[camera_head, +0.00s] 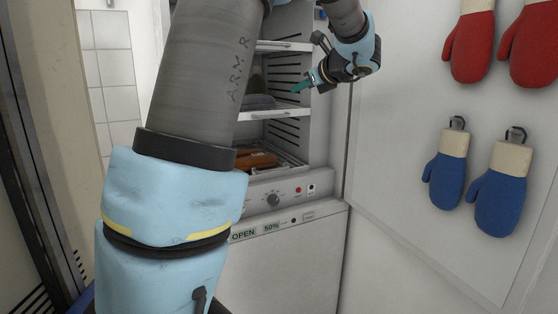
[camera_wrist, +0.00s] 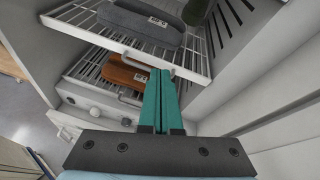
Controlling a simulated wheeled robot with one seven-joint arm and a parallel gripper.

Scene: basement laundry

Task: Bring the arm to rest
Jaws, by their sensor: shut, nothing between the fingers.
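My gripper (camera_head: 300,87) is at the open front of a white cabinet with wire shelves, at the upper middle of the head view. In the wrist view its teal fingers (camera_wrist: 162,105) are together with nothing between them. They point toward the front edge of a wire shelf (camera_wrist: 193,73); whether they touch it I cannot tell. My arm is bent and reaches across the left and top of the head view, hiding part of the cabinet.
A grey item (camera_wrist: 140,24) with a label lies on the upper shelf. An orange-brown item (camera_wrist: 133,73) lies on the shelf below. A control panel (camera_head: 285,195) is under the shelves. Red mittens (camera_head: 470,45) and blue mittens (camera_head: 446,170) hang on the right panel.

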